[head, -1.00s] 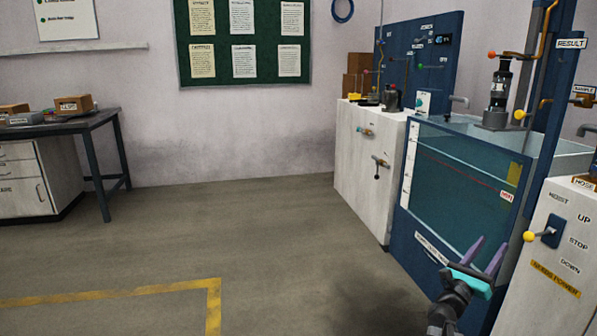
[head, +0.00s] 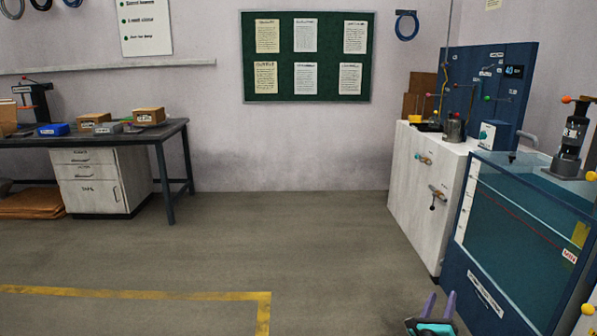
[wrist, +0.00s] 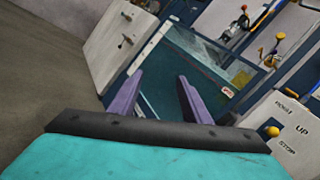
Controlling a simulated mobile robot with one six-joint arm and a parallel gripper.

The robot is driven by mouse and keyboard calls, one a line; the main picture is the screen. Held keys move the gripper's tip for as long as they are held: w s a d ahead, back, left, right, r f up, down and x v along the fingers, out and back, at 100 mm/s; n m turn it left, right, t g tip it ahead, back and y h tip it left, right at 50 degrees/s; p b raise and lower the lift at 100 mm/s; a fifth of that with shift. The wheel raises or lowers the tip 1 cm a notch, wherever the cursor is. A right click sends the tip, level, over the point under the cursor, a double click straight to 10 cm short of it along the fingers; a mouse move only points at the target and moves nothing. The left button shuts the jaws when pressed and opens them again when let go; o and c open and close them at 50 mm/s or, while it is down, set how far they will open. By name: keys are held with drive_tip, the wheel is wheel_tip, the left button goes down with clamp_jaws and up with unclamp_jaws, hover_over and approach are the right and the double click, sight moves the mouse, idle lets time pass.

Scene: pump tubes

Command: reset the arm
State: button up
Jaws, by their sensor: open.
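My gripper (head: 438,305) shows at the bottom of the head view, right of centre, with two purple fingers and a teal body. The wrist view also shows my gripper (wrist: 158,95) with its fingers apart and nothing between them. It is in front of the blue-framed water tank (head: 485,295), and I see no contact with it. The rest of my arm is cut off by the lower edge of the head view.
A white cabinet (head: 425,190) with valve handles stands left of the tank. A hoist panel (wrist: 290,125) with a yellow-knobbed lever is at the right in the wrist view. A dark workbench (head: 90,140) with boxes stands at the back left. The floor (head: 250,245) between is clear.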

drive_tip(key=s+a+f+n+g+y+p, duration=0.15)
drive_tip(key=a+f+n+y+p, duration=0.4)
drive_tip(key=a, duration=0.55)
drive_tip(key=a+f+n+g+y+p, duration=0.2)
drive_tip(key=a+f+n+y+p, duration=0.2)
drive_tip(key=a+f+n, duration=0.55)
drive_tip(key=s+a+f+n+g+y+p, duration=0.2)
drive_tip(key=s+a+f+n+g+p, duration=0.15)
drive_tip(key=s+a, duration=0.45)
drive_tip(key=s+a+f+n+g+p, duration=0.1)
drive_tip(key=s+a+f+n+g, duration=0.15)
drive_tip(key=s, duration=0.25)
drive_tip(key=s+a+f+n+g+y+p, duration=0.1)
drive_tip(key=s+f+n+g, duration=0.15)
drive_tip(key=s, duration=0.25)
drive_tip(key=s+a+f+n+g+p, duration=0.1)
drive_tip(key=s+a+f+n+g, duration=0.15)
drive_tip(key=s, duration=0.35)
drive_tip(key=s+d+r+n+g, duration=0.2)
drive_tip(key=s+n+g, duration=0.4)
drive_tip(key=s+n, duration=0.5)
drive_tip(key=s+r, duration=0.1)
drive_tip(key=s, duration=0.2)
drive_tip(key=shift+s+b, duration=0.3)
drive_tip(key=shift+d+h, duration=0.1)
drive_tip(key=shift+h, duration=0.15)
